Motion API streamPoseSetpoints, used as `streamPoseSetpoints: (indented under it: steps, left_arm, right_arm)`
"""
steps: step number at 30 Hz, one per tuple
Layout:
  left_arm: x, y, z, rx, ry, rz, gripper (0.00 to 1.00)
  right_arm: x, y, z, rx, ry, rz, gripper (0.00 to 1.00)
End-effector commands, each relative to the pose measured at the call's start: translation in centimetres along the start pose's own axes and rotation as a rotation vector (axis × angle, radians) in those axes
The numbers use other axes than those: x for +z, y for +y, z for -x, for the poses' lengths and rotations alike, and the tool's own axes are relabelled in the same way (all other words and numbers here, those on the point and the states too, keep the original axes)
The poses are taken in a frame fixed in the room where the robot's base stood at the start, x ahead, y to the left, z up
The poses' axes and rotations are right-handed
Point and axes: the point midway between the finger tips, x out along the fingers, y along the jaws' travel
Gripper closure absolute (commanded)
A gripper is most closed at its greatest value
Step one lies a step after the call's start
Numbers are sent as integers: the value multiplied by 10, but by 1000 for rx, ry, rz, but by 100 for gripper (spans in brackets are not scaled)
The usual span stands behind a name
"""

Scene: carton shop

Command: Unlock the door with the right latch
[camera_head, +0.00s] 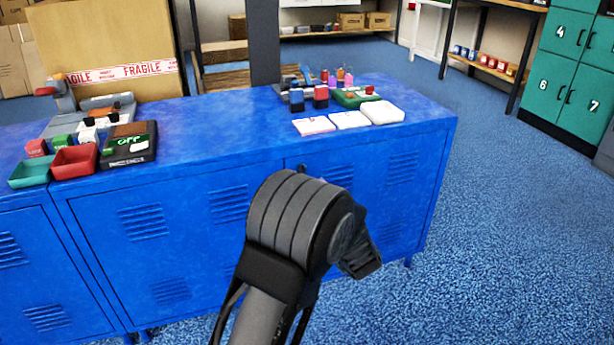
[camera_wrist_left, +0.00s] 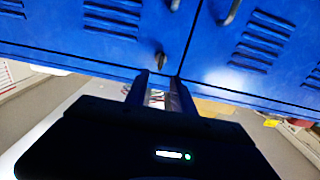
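The blue cabinet (camera_head: 180,215) has louvered doors. Its right latch (camera_head: 301,168) is a small dark knob near the top of the right door, just right of the seam and just above my arm. The left wrist view seems upside down. There the latch (camera_wrist_left: 160,61) is a small dark stub beside the door seam, with two curved door handles farther up the picture. My left gripper (camera_wrist_left: 160,77) has its fingers apart, with the latch just beyond and between the tips; I see no contact. In the head view my arm hides the gripper. My right gripper is not in view.
On the cabinet top are a red tray (camera_head: 75,161), a green tray (camera_head: 30,173), a card terminal (camera_head: 128,145), stamps and white pads (camera_head: 349,120). A large carton (camera_head: 110,45) stands behind. Carpeted floor (camera_head: 500,200) is clear at right, before green lockers (camera_head: 570,90).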

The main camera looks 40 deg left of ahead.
Motion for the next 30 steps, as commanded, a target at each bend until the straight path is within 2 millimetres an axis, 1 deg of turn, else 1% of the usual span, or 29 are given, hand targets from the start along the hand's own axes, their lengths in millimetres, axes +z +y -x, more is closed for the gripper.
streamPoseSetpoints:
  steps: [1,9,12,16,23,30]
  left_arm:
    - [2,-1,-7,-2,0,0,70]
    - [3,-1,-49,-1,1,0,70]
    - [2,0,-60,-1,0,0,70]
    - [1,0,-66,1,-1,-1,70]
    - [1,0,-66,1,-1,-1,70]
    - [1,0,-66,1,-1,-1,89]
  right_arm:
    - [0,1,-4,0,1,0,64]
    - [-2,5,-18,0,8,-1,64]
    - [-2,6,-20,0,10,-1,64]
    - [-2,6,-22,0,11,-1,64]
    - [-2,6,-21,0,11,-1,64]
    - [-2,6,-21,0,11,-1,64]
